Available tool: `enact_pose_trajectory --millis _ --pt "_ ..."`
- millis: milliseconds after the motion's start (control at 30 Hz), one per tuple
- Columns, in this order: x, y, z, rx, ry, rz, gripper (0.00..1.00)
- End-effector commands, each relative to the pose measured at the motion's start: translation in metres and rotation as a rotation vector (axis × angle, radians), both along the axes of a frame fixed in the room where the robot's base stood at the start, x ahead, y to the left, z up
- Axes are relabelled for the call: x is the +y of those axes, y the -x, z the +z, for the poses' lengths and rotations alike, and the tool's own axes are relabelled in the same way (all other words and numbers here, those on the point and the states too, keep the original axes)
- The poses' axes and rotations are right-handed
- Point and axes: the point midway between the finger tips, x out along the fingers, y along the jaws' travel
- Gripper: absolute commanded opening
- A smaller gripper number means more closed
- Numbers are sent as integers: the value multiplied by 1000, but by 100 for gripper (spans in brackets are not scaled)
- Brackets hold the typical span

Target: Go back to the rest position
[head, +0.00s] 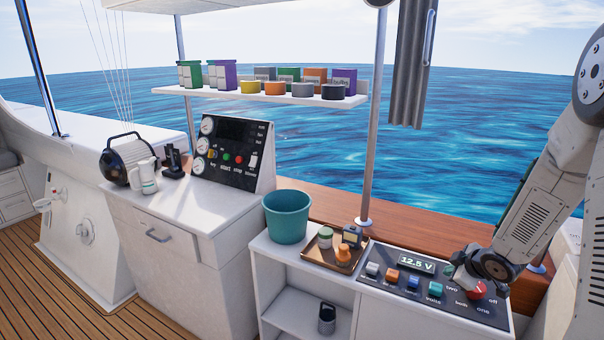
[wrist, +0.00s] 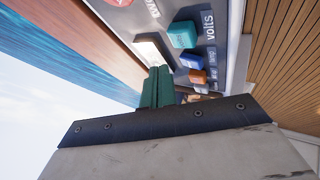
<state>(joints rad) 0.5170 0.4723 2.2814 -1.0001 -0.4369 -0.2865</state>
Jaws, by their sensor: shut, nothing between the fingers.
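My gripper (head: 460,268) hangs above the right part of the switch panel (head: 375,287), close to the red knob (head: 477,290). In the wrist view my two teal fingers (wrist: 158,72) are together with nothing between them. They point toward the panel's lit display. The display (head: 416,263) reads 12.5 V. In the wrist view a teal switch (wrist: 182,34), a blue switch (wrist: 191,61) and an orange switch (wrist: 197,76) lie beside the fingers, apart from them. The red knob shows only at the top edge there. Whether my fingertips touch the panel cannot be told.
Left of the panel are a brown tray (head: 313,257) with small items and a teal bucket (head: 286,217). A shelf (head: 205,92) with boxes and tins hangs behind. A metal post (head: 372,150) stands behind the panel. Open air lies above the panel.

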Motion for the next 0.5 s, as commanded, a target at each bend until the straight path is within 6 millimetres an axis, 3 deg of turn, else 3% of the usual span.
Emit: enact_pose_trajectory --millis 100,167,333,500 --pt "-19 30 -17 145 14 -158 0" --pt "-28 48 -14 216 26 -258 0" --pt "-27 99 26 389 46 -534 0" --pt "7 153 83 521 16 -763 0"
